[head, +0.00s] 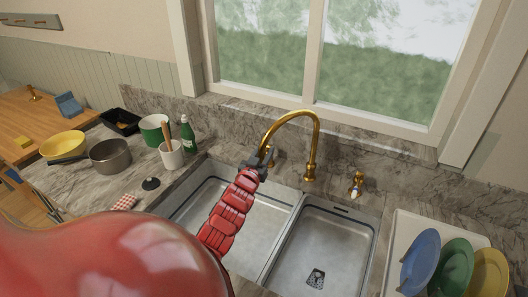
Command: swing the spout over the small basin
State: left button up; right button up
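The gold gooseneck spout (318,128) rises from its base behind the sink and arches to the left, its end over the back of the large left basin (186,212). The small basin (322,248) is on the right, with a dark drain in its floor, and nothing hangs over it. My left gripper (262,158) is at the hanging end of the spout, its dark fingers close around or against it. Its grip is too small to make out. My red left arm hides part of the large basin. My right gripper is not in view.
A gold tap handle (356,184) stands right of the spout's base. A white rack (391,277) holds blue, green and yellow plates at the right. A pot (110,156), cups and a green bottle (188,135) stand left of the sink. The window is behind.

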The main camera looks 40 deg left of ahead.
pick_arm(q)
grip_shut()
dwell(1.1)
